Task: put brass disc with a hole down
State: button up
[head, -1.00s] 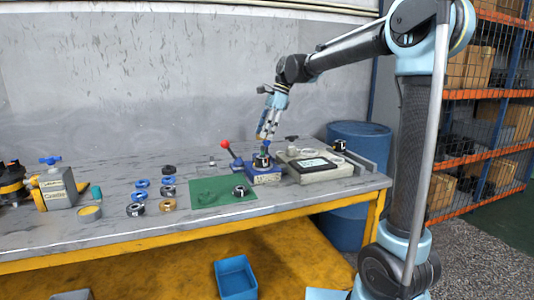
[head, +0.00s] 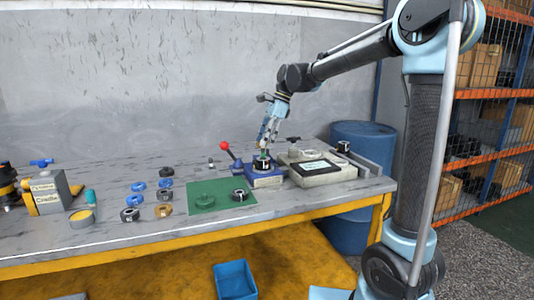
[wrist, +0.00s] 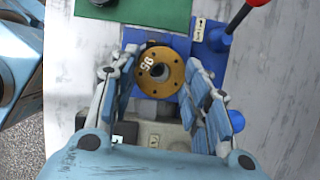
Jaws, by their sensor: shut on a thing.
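The brass disc with a hole (wrist: 160,72), marked with white characters, lies between the fingers of my gripper (wrist: 163,78) in the wrist view. My gripper is shut on it. In the head view my gripper (head: 265,142) points down just above the blue fixture (head: 264,180), which holds a dark round part (head: 263,164). I cannot tell whether the disc touches that part. The disc is too small to make out in the head view.
A red-knobbed lever (head: 225,146) stands close left of the fixture. A green mat (head: 222,203) with a dark ring (head: 239,195) lies left of it. A grey unit with a dark screen (head: 315,167) stands right. Several rings lie further left.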

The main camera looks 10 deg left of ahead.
aim_at(266, 159)
jog(key=shift+f, duration=2.3)
jog(key=shift+f, duration=0.1)
jog(key=o, duration=1.2)
jog(key=shift+f, duration=0.1)
jog(key=shift+o, duration=0.2)
jog(key=v, duration=1.7)
jog(key=shift+r, duration=0.25)
